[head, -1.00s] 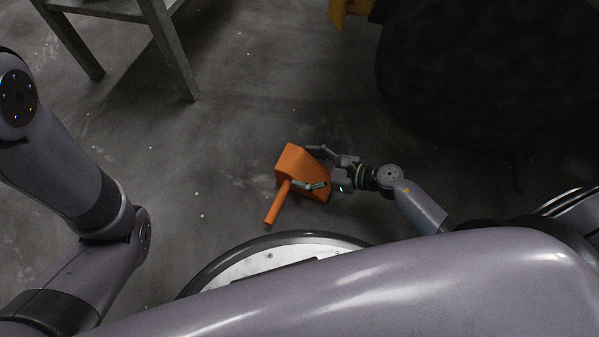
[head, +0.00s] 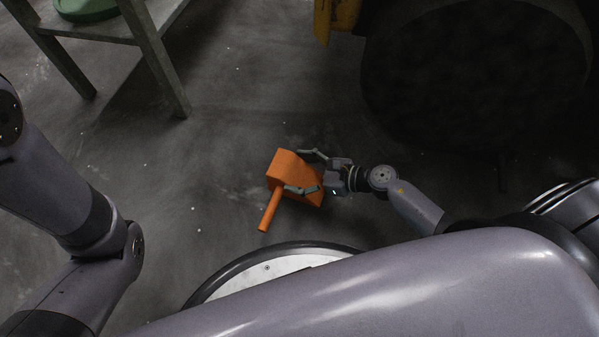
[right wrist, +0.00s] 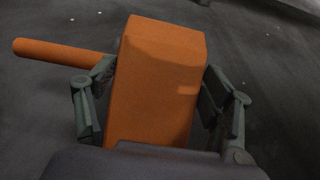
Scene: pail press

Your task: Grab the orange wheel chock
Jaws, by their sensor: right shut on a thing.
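The orange wheel chock (head: 287,166) is a block with a round orange handle sticking out toward the lower left in the head view. My right gripper (head: 309,172) has one finger on each side of the block and is shut on it. In the right wrist view the chock (right wrist: 158,85) fills the space between the two fingers of the right gripper (right wrist: 155,105), with its handle pointing left. I cannot tell whether the chock touches the floor. My left arm shows at the left of the head view, but its gripper is out of view.
A large dark tyre (head: 470,80) stands at the upper right, with a yellow part (head: 336,15) beside it. A grey table (head: 150,50) with a green object (head: 85,8) on it stands at the upper left. The floor between them is clear.

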